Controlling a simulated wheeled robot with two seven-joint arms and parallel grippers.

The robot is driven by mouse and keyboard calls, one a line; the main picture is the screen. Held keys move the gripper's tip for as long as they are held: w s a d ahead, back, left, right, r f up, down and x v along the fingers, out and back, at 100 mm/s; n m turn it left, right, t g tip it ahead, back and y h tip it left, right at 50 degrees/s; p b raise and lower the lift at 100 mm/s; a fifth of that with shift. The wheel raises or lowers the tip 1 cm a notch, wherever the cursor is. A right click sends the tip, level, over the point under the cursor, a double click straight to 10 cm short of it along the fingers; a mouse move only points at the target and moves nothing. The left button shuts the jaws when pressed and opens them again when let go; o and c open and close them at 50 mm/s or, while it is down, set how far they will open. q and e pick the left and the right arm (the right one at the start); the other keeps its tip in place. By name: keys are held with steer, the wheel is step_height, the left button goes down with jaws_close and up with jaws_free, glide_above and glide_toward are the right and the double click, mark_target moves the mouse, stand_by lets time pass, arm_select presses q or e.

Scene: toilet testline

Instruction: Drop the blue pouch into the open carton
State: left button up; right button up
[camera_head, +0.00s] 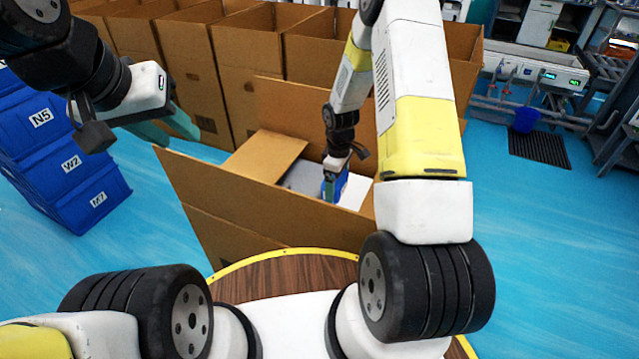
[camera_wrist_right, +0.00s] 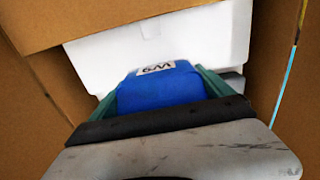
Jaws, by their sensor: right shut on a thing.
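The blue pouch (camera_head: 335,187) is in my right gripper (camera_head: 333,178), which reaches down between the walls of the open carton (camera_head: 262,206). In the right wrist view the pouch (camera_wrist_right: 160,88) sits between the two green fingers and carries a white label reading W9. The carton's brown cardboard walls (camera_wrist_right: 120,22) surround it, and white and grey things (camera_wrist_right: 165,42) show inside below it. I cannot tell whether the pouch touches them. My left gripper (camera_head: 166,128) is apart from the carton, at the upper left, with its green fingers spread and nothing between them.
A row of tall open cartons (camera_head: 190,60) stands behind. Blue labelled bins (camera_head: 80,185) are stacked at the left. The blue floor (camera_head: 540,230) is clear at the right, with a black mat (camera_head: 540,148) and a blue bucket (camera_head: 526,119) further back.

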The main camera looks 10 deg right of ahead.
steer(key=shift+f, duration=3.6)
steer(key=shift+f, duration=0.15)
steer(key=o, duration=1.1)
